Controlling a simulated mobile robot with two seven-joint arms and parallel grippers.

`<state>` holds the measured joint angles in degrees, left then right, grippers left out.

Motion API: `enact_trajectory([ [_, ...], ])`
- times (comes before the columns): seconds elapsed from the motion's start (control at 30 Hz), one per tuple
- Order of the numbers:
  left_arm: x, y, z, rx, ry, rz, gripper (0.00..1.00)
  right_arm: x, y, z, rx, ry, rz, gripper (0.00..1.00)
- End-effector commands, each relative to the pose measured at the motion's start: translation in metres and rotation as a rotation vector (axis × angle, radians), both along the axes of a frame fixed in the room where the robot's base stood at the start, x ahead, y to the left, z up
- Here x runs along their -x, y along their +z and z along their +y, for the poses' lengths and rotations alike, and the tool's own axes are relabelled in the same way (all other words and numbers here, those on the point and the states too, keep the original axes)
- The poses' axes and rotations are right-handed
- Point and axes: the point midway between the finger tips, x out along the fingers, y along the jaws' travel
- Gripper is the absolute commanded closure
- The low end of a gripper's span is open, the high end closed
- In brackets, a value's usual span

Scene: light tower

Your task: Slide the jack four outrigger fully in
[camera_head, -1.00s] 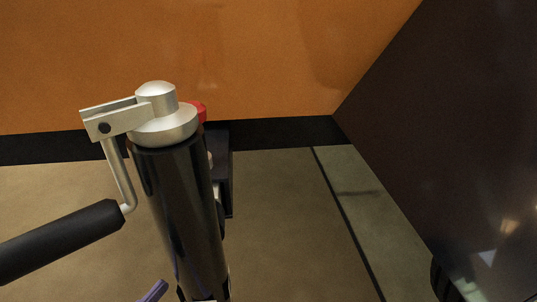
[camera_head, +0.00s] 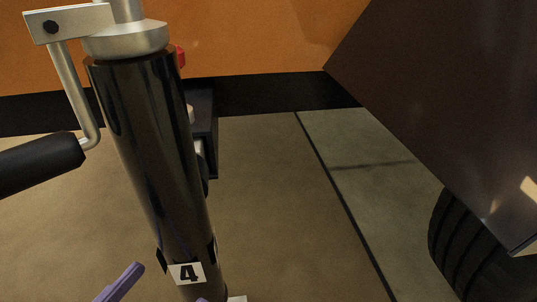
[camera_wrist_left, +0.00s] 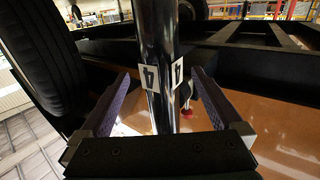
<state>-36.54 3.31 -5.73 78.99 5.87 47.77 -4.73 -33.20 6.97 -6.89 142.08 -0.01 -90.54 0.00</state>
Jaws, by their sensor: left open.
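The jack four post (camera_head: 150,150) is a glossy black tube, slightly tilted in the head view, with a white "4" label (camera_head: 186,273) low on it. A silver cap with a crank arm (camera_head: 65,80) and black handle (camera_head: 38,163) tops it. A dark bracket (camera_head: 203,135) and a red knob (camera_head: 180,56) show behind it. One purple finger of my left gripper (camera_head: 120,284) shows at the bottom edge. In the left wrist view my left gripper (camera_wrist_left: 160,78) is open, with the jack post (camera_wrist_left: 157,35) between its fingers; contact is not clear. My right gripper is not in view.
An orange trailer wall (camera_head: 240,38) with a black lower edge stands behind the jack. A dark slanted panel (camera_head: 450,100) and a tyre (camera_head: 460,240) are on the right. The floor (camera_head: 260,200) between is clear. Another tyre (camera_wrist_left: 45,55) shows in the left wrist view.

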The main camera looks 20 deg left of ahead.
Motion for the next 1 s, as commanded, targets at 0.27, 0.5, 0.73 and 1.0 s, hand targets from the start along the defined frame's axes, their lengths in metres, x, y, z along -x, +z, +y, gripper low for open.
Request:
enact_trajectory([
  [0.27,-0.052,-0.002,-0.002,0.000,0.002,-0.008,0.00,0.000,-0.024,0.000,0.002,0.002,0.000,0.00],
  [0.5,-0.085,-0.001,-0.003,0.000,0.001,-0.005,0.00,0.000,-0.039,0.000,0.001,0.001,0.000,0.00],
  [0.73,-0.092,0.001,-0.003,0.000,0.001,-0.001,0.00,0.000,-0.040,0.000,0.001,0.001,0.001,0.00],
  [1.0,-0.092,0.001,-0.003,0.000,0.001,-0.001,0.15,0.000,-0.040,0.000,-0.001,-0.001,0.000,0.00],
])
